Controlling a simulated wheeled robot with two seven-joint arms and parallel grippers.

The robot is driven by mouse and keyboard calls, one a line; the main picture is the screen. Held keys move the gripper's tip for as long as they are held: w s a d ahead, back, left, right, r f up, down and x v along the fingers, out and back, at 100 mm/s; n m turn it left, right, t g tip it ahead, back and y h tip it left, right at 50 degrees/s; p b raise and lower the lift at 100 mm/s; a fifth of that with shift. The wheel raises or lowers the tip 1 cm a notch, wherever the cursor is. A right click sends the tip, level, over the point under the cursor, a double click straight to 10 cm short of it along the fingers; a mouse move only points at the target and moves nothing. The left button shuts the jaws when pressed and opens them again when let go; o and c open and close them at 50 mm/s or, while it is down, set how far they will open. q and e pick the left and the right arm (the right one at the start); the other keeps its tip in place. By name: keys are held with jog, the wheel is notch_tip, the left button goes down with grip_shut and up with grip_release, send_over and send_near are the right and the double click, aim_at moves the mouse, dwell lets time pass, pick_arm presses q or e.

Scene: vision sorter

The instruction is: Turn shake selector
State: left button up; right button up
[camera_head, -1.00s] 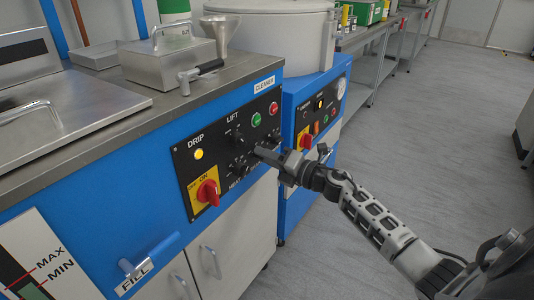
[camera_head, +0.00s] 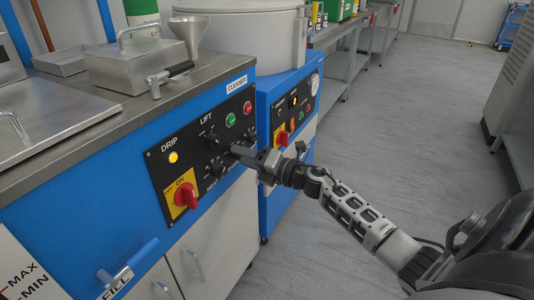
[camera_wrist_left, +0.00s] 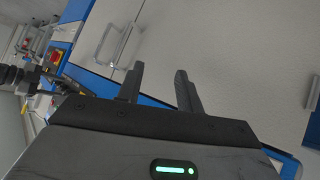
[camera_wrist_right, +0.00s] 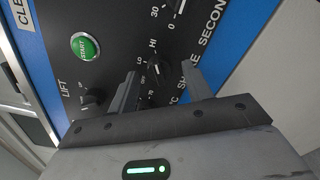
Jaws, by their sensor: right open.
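The black control panel (camera_head: 205,155) is on the blue front of the cleaner. My right gripper (camera_head: 237,151) is in front of its lower right part and hides some small knobs. In the right wrist view, a black knob (camera_wrist_right: 154,74) marked LO and HI, with SHAKE lettering beside it, lies between the fingertips of my open right gripper (camera_wrist_right: 160,72). I cannot tell whether the fingers touch it. A LIFT knob (camera_wrist_right: 92,98) is to its left. My left gripper (camera_wrist_left: 160,72) is open and empty, pointing at the pale cabinet doors (camera_wrist_left: 230,45).
A green START button (camera_wrist_right: 85,46) is near the right gripper. A red switch (camera_head: 186,196) on yellow and a lit yellow DRIP lamp (camera_head: 173,157) are at the panel's left. A grey drum machine (camera_head: 262,40) stands beyond.

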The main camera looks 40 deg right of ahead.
pick_arm(q)
jog(key=shift+w+a+r+t+p, duration=0.15)
jog(key=shift+r+p, duration=0.1)
jog(key=shift+r, duration=0.3)
jog(key=shift+s+a+r+t+p, duration=0.1)
jog(key=shift+r+t+p, duration=0.1)
jog(key=shift+r, duration=0.3)
pick_arm(e)
jog(key=v, duration=1.5)
pick_arm(q)
jog(key=shift+f, duration=0.1)
pick_arm(e)
jog(key=shift+s, duration=0.1)
